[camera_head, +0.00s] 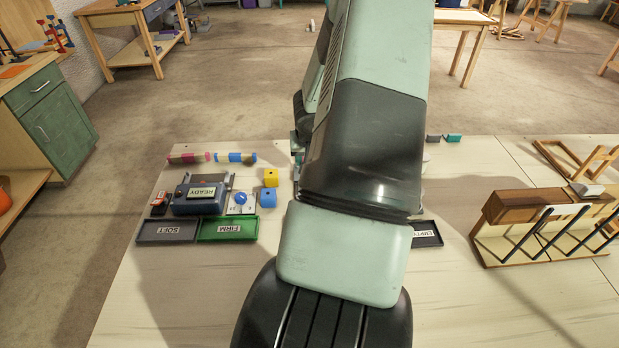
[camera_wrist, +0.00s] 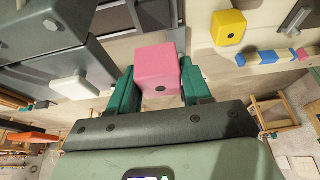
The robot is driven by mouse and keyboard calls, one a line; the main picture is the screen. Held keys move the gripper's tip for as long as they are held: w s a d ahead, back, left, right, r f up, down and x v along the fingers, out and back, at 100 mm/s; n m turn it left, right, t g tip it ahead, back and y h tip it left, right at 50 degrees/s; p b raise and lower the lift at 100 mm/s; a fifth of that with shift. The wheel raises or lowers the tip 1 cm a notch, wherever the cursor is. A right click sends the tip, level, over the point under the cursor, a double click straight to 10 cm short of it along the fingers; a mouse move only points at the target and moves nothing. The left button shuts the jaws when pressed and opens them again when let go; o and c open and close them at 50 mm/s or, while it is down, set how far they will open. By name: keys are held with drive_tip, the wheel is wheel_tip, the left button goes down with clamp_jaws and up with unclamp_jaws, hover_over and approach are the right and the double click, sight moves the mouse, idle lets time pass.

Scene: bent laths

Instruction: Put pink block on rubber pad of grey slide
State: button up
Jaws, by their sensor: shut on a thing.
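In the wrist view, the pink block (camera_wrist: 157,66) sits between the two green fingers of my gripper (camera_wrist: 160,84), which is shut on it. The head view hides the block and fingers behind my arm. In the wrist view, a dark pad-like strip (camera_wrist: 156,12) lies at the top edge, apart from the block. It may be the rubber pad, but it is cut off. I cannot tell which part is the grey slide.
In the head view, a blue box marked READY (camera_head: 200,200) stands behind trays marked SOFT (camera_head: 167,239) and FIRM (camera_head: 228,238). A yellow block (camera_head: 270,178) and a blue-striped bar (camera_head: 236,158) are nearby. A wooden rack (camera_head: 520,207) stands at the right.

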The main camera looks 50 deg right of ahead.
drive_tip(key=shift+f, duration=3.45)
drive_tip(key=shift+f, duration=0.1)
drive_tip(key=o, duration=1)
drive_tip(key=shift+o, duration=0.2)
drive_tip(key=v, duration=1.2)
